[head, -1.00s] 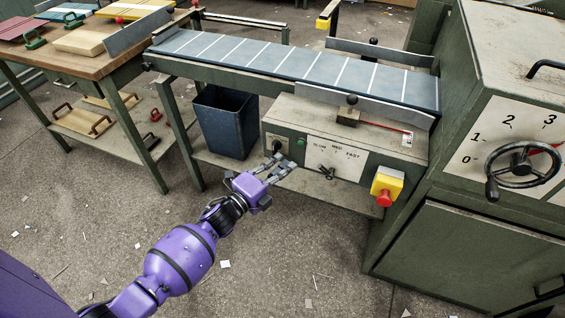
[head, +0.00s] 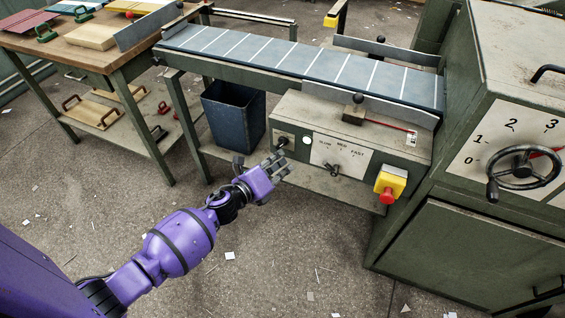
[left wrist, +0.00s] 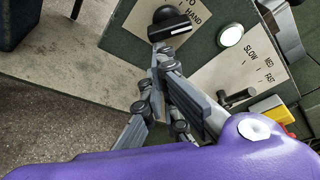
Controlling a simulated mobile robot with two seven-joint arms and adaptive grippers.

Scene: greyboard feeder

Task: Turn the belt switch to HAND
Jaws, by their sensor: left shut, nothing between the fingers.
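The belt switch (head: 283,141) is a black knob at the left end of the grey control box (head: 345,133). In the left wrist view the switch (left wrist: 170,26) has a bar handle with a white line, which points right, towards the side of the word HAND (left wrist: 197,14). The other label is partly cut off. My left gripper (head: 281,164) is shut and empty, just below and in front of the switch. In the left wrist view its fingertips (left wrist: 163,60) lie just below the handle; I cannot tell whether they touch. My right gripper is not in view.
A white lamp (head: 307,141) is right of the switch, then a SLOW/MED/FAST speed knob (head: 331,170) and a red stop button (head: 388,195) on a yellow box. A blue bin (head: 234,118) stands left. The belt (head: 300,62) runs above. Open floor lies in front.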

